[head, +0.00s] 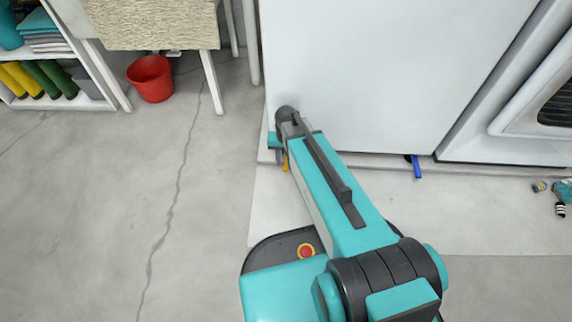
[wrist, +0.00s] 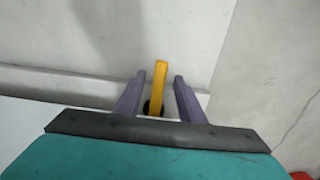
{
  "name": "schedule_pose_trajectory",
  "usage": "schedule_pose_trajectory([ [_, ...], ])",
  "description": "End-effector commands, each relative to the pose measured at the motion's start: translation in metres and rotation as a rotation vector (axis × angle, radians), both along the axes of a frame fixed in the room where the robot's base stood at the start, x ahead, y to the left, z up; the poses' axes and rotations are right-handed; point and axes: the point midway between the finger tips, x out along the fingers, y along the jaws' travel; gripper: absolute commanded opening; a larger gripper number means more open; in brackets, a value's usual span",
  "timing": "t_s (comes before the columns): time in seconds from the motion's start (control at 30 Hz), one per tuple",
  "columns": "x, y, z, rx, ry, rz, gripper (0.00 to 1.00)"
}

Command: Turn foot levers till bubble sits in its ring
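A yellow foot lever (head: 286,164) juts from under the lower left corner of the tall white cabinet (head: 380,70). In the wrist view the yellow lever (wrist: 160,85) stands between the two purple fingers of my gripper (wrist: 160,76). A gap shows on each side of the lever, so the fingers are open around it and not clamped. In the head view my gripper (head: 280,158) is low by that corner, partly hidden by my arm. A blue foot lever (head: 416,167) sticks out under the cabinet's front edge farther right. No bubble or ring is visible.
A white appliance with a dark window (head: 558,105) stands at the right. A small can (head: 539,187) and a teal item (head: 564,190) lie on the floor there. A red bucket (head: 151,78) and a shelf (head: 90,70) are at the upper left. The left floor is clear.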

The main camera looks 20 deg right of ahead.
Motion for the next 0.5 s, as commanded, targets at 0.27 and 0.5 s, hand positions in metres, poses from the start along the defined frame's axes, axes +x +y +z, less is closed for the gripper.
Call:
schedule_pose_trajectory([
  [0.27,0.0004,0.0001,-0.0173,0.000,-0.001,0.000,0.36],
  [0.5,0.0002,0.0000,-0.0173,0.000,-0.001,0.000,0.36],
])
